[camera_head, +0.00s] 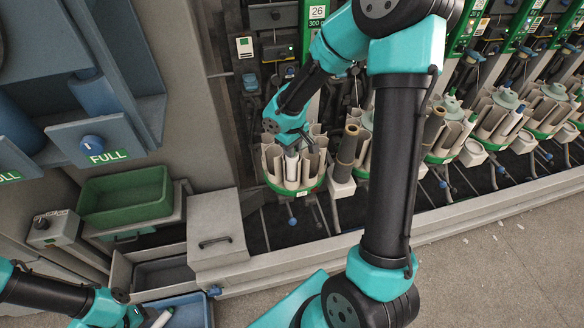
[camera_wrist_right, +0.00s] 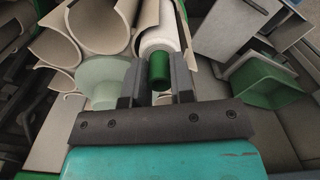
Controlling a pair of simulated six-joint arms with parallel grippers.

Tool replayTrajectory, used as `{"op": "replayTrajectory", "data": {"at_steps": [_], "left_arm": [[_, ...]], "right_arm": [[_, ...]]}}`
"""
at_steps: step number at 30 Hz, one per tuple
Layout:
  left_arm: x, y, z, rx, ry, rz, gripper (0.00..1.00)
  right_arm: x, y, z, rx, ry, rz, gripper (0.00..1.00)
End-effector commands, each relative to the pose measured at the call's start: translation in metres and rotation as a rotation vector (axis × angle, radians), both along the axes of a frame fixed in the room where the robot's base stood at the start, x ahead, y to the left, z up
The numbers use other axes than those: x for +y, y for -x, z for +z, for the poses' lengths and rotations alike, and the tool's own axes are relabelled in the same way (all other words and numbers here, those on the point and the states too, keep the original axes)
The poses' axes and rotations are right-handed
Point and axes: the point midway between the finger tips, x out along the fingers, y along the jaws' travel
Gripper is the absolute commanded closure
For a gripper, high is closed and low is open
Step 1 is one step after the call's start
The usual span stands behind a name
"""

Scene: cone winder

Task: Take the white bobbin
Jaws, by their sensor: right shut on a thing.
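The white bobbin (camera_head: 291,167) stands in a pocket of the round grey magazine (camera_head: 271,163) in the head view. My right gripper (camera_head: 290,143) is over the magazine, at the bobbin's upper end. In the right wrist view, the fingers of my right gripper (camera_wrist_right: 160,85) are shut on the bobbin's green tube end (camera_wrist_right: 160,68). The white wound part (camera_wrist_right: 160,36) lies beyond the fingers, inside the curved pocket wall. My left gripper (camera_head: 136,318) is at the bottom left, beside a white cylinder (camera_head: 162,319) over a blue tray; its fingers are too small to judge.
A green bin (camera_head: 126,197) stands left of the magazine, with a grey box (camera_head: 216,228) between them. Brown tubes (camera_head: 347,146) stand close to the magazine's right. More magazines (camera_head: 497,113) line the machine to the right.

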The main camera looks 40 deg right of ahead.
Motion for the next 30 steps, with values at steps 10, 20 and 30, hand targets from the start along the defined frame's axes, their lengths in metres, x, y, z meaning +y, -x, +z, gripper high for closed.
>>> {"op": "replayTrajectory", "data": {"at_steps": [10, 20, 30], "left_arm": [[0.0, 0.0, 0.0, 0.0, 0.0, 0.0, 0.48], [0.0, 0.0, 0.0, 0.0, 0.0, 0.0, 0.48], [0.0, 0.0, 0.0, 0.0, 0.0, 0.0, 0.48]], "right_arm": [[0.0, 0.0, 0.004, -0.001, 0.001, 0.0, 0.96], [0.0, -0.002, 0.052, -0.007, 0.002, -0.001, 0.96], [0.0, -0.001, 0.134, -0.005, 0.001, 0.001, 0.96]]}}
